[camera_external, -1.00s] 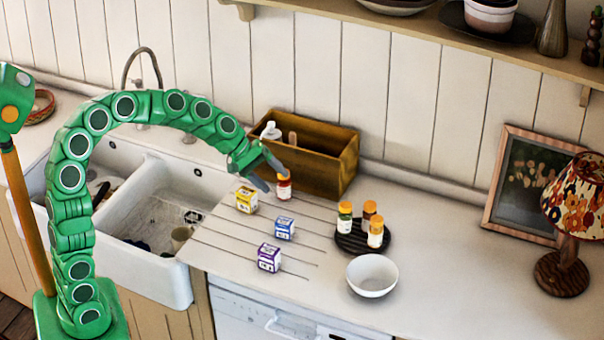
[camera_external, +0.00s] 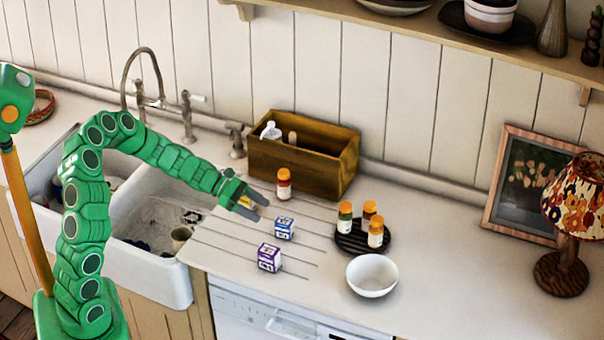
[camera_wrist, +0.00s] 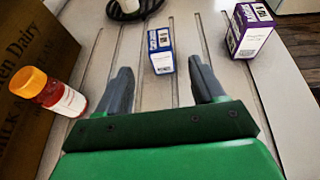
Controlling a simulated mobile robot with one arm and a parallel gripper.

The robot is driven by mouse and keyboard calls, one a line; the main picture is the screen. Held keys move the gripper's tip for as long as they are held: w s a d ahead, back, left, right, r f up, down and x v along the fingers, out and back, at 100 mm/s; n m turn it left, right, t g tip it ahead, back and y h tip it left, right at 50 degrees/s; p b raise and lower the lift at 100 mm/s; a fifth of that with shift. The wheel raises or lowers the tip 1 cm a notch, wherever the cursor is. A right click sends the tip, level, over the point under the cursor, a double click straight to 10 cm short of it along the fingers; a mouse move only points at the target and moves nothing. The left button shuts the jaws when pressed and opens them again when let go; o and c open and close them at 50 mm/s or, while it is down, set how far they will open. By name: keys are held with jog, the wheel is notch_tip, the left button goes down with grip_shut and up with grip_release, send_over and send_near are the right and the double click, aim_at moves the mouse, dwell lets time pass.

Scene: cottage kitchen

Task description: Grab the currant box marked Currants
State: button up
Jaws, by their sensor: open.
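An orange-capped red bottle (camera_external: 284,184) stands before the wooden crate (camera_external: 335,172). Several bottles stand on a round black trivet (camera_external: 350,245) to the right, with a white bowl (camera_external: 372,276) in front. The sink (camera_external: 165,265) is at left. The front right counter is clear.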

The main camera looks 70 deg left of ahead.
aim_at(292, 229)
jog(key=shift+x, duration=5.4)
jog(key=shift+c, duration=0.3)
jog(key=c, duration=1)
